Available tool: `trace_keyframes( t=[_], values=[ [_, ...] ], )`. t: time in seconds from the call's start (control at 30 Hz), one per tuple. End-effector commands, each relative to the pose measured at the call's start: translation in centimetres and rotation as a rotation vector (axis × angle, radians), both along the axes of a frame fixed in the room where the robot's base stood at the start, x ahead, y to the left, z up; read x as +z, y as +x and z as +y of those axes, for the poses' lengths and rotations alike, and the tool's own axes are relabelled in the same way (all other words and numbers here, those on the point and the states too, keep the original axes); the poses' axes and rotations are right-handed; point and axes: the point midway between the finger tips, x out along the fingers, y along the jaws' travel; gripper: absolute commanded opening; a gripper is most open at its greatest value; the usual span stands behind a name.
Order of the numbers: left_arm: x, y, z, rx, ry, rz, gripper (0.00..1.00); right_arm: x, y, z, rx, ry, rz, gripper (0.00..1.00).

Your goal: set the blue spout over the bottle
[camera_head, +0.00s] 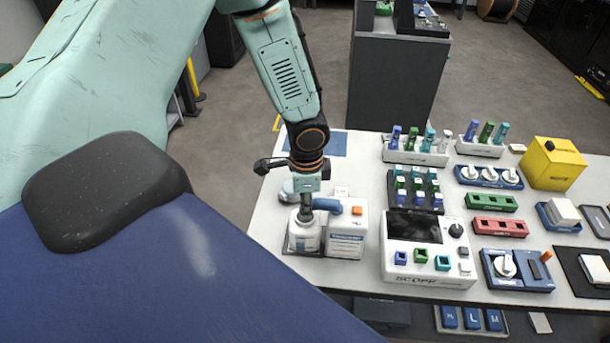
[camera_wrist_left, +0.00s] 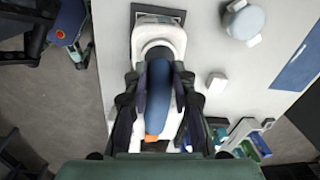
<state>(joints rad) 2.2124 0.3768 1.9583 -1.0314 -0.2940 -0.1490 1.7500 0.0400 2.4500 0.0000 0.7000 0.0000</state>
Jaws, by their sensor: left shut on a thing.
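The blue spout (camera_head: 328,204) reaches from the white dispenser (camera_head: 346,235) toward the bottle's top. In the left wrist view the spout (camera_wrist_left: 158,95) lies lengthwise between the fingers, its far end over the bottle. My left gripper (camera_head: 307,207) points down above the bottle and is shut on the spout. Whether the spout touches the bottle is hidden. My right gripper is not in view.
A narrow bare strip separates dispenser and splicer.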

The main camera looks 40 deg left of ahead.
Motion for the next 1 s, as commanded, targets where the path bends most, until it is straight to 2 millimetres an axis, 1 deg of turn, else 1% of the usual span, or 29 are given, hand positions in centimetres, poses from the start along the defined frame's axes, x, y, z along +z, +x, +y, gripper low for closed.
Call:
trace_keyframes(
  t=[0.03, 0.07, 0.3, 0.33, 0.67, 0.77, 0.87, 1.0],
  values=[
    [0.1, 0.3, 0.0, 0.001, -0.003, -0.010, 0.00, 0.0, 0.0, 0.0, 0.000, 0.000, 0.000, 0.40],
    [0.1, 0.3, 0.0, 0.001, -0.003, -0.009, 0.28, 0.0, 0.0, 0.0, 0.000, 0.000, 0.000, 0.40],
    [0.1, 0.2, 0.0, 0.002, -0.002, -0.004, 0.48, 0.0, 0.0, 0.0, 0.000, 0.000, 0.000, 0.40],
    [0.1, 0.2, 0.0, 0.002, -0.002, -0.004, 0.49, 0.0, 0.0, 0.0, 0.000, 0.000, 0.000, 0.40],
    [0.3, 0.2, 0.1, 0.002, -0.002, -0.003, 0.49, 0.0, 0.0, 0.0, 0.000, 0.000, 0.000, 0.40],
    [1.2, 0.2, 0.0, 0.003, 0.000, -0.004, 0.49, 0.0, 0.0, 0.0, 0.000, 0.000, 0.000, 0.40],
    [2.8, 0.1, -0.1, 0.002, -0.003, -0.006, 0.49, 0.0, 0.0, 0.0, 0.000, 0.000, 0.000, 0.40],
    [5.4, 0.0, -0.2, 0.003, -0.003, -0.008, 0.49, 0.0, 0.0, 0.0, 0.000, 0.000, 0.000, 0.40]
  ],
)
